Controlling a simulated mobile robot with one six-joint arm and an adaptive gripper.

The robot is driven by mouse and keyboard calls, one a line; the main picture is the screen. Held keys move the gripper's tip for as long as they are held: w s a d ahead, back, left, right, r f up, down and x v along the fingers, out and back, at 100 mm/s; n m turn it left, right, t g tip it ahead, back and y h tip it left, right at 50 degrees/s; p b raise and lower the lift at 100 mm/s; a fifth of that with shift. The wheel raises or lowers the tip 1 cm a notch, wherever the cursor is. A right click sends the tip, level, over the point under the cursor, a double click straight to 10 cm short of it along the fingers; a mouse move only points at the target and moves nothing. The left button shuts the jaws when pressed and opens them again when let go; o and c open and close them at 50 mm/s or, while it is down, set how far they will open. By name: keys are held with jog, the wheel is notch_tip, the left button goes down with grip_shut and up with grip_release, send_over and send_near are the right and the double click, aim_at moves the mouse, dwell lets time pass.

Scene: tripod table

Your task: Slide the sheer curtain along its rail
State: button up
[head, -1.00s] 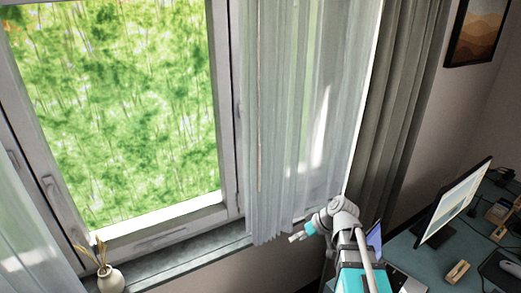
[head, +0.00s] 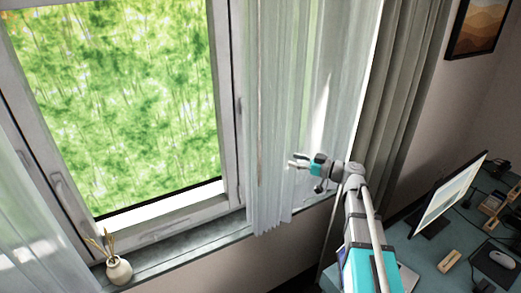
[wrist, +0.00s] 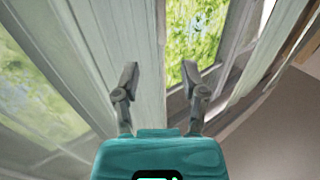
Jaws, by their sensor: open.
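A pale sheer curtain (head: 278,110) hangs in vertical folds at the right side of the window. It also fills the left and middle of the wrist view (wrist: 90,50). A second sheer panel (head: 35,225) hangs at the far left. My gripper (head: 292,161) is at mid-height by the right sheer panel, pointing left. In the wrist view its two fingers stand apart (wrist: 160,76), with a curtain edge behind the gap. I cannot tell whether they touch the cloth. The rail is out of view.
A thicker grey curtain (head: 408,110) hangs to the right. A small vase with dry stems (head: 118,269) stands on the windowsill (head: 175,255). A desk (head: 425,255) with a monitor (head: 447,198) is at lower right. Wall space shows below the sill.

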aim_at(260, 151)
jog(key=shift+a, duration=0.2)
jog(key=shift+x, duration=6.7)
grip_shut()
jog(key=shift+d, duration=0.1)
